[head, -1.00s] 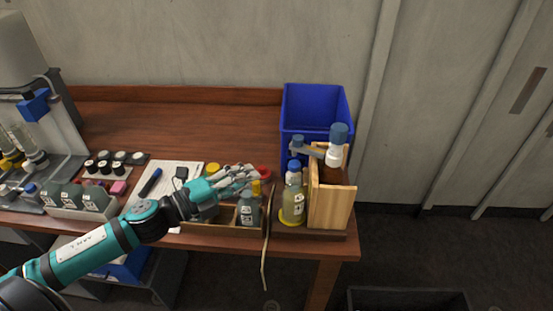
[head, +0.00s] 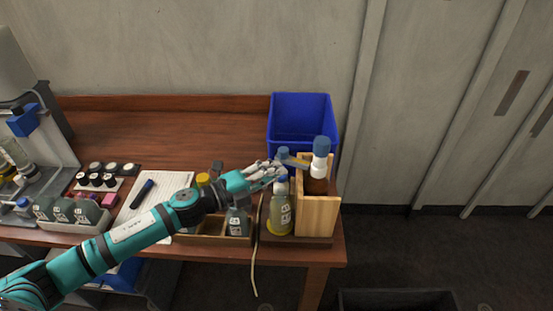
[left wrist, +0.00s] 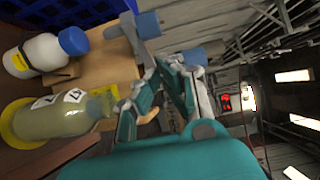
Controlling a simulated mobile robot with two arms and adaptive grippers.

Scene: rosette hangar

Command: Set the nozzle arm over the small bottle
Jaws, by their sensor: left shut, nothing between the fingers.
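The nozzle arm (head: 296,160) is a grey bar with a blue end piece, beside a tall blue-capped dispenser (head: 320,149) in a wooden stand (head: 318,216). Below its blue end stands a small bottle (head: 279,216) of yellow-green liquid, upright on a yellow base; my gripper partly hides its top. My left gripper (head: 278,170) is shut and empty, close to the nozzle arm's blue end; I cannot tell if they touch. In the left wrist view, the fingers (left wrist: 164,72) are beside the grey nozzle arm (left wrist: 136,38), with the small bottle (left wrist: 50,120) at left. My right gripper is out of view.
A blue bin (head: 302,117) stands behind the stand. A wooden tray (head: 213,239) with bottles lies left of the small bottle. A white bottle (left wrist: 38,54) shows in the left wrist view. A cord (head: 254,260) hangs over the table's front edge.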

